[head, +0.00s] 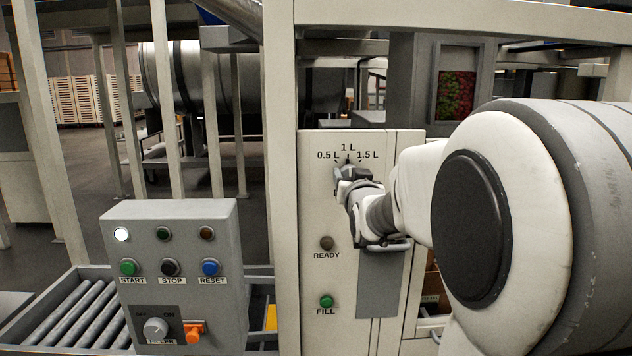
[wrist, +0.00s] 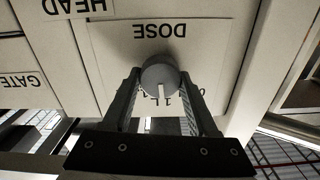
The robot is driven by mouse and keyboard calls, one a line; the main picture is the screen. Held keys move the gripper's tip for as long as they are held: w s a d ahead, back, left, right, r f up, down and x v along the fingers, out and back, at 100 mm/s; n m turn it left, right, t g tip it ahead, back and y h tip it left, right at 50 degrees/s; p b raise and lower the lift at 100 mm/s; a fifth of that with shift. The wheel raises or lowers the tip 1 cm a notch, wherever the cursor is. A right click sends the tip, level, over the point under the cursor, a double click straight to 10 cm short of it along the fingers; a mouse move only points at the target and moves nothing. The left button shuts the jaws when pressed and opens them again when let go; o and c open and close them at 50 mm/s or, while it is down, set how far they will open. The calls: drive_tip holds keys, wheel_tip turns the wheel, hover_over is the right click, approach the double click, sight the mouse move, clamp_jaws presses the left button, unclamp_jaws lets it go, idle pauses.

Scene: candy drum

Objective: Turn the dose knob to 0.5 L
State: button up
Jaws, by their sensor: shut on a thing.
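The dose knob (wrist: 160,73) is a round grey knob on the cream panel (head: 318,215), below the marks 0.5 L, 1 L and 1.5 L (head: 348,150). In the wrist view my gripper (wrist: 159,80) has one finger on each side of the knob and is shut on it. The knob's white pointer line lies toward the 1 L mark, as far as the fingers let me see. In the head view my gripper (head: 350,174) covers most of the knob. The DOSE label (wrist: 160,31) reads upside down in the wrist view.
Below the knob are a dark READY lamp (head: 326,243) and a green FILL button (head: 326,301). A grey control box (head: 180,235) with START, STOP and RESET buttons stands to the left. A cream frame post (head: 281,180) rises between box and panel.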

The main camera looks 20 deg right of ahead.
drive_tip(key=n+b, duration=0.3)
drive_tip(key=b, duration=0.2)
drive_tip(key=shift+f+n, duration=0.3)
drive_tip(key=shift+n, duration=0.1)
drive_tip(key=n+b, duration=0.4)
drive_tip(key=shift+a+r, duration=0.1)
drive_tip(key=shift+r, duration=0.1)
drive_tip(key=o, duration=1.4)
drive_tip(key=b+v, duration=0.2)
drive_tip(key=v, duration=1.5)
drive_tip(key=shift+s+r+b, duration=0.15)
drive_tip(key=shift+s+b, duration=0.05)
drive_tip(key=shift+b, duration=0.15)
drive_tip(key=shift+a, duration=0.1)
